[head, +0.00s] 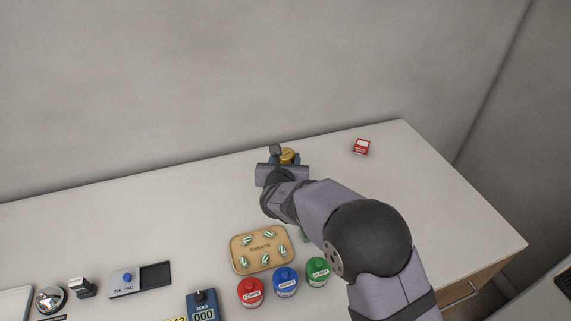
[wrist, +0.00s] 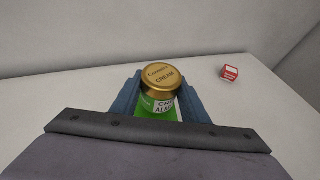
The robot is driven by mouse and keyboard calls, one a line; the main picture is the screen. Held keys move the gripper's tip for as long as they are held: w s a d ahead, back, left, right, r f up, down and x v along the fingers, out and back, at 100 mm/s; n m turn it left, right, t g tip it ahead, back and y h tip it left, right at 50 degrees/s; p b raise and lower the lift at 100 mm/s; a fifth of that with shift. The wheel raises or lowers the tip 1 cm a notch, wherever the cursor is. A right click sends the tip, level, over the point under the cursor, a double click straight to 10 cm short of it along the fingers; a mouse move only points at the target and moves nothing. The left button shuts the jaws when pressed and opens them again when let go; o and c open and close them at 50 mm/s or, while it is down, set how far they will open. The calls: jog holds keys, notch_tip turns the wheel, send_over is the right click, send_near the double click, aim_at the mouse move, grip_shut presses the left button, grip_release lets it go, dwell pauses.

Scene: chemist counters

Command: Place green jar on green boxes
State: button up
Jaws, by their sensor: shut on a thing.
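The green jar (wrist: 146,102) has a gold lid with dark lettering and a partly hidden white label. It sits upright between the fingers of my gripper (wrist: 160,98), which is shut on it. In the head view only the jar's gold lid (head: 287,155) shows, beyond my gripper (head: 286,161) near the back of the counter. Whether the jar touches a surface below cannot be told.
A small red box (head: 361,147) lies on the counter (head: 430,200) to the right. A tan sweets tray (head: 237,262) and red (head: 251,292), blue (head: 285,281) and green-lidded (head: 317,272) jars stand nearer. An ink pad (head: 125,280) is left. The counter's left back is clear.

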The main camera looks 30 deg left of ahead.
jog(key=shift+f, duration=1.05)
jog(key=shift+f, duration=0.2)
jog(key=o, duration=1.1)
jog(key=shift+r, duration=0.15)
jog(key=shift+r+p, duration=0.15)
jog(key=shift+p, duration=0.15)
jog(key=shift+s+b, duration=0.3)
jog(key=shift+b, duration=0.1)
jog(key=b+v, duration=0.3)
jog(key=v, duration=0.8)
jog(key=shift+s+d+r+b, duration=0.1)
jog(key=shift+d+b, duration=0.1)
jog(key=shift+b, duration=0.15)
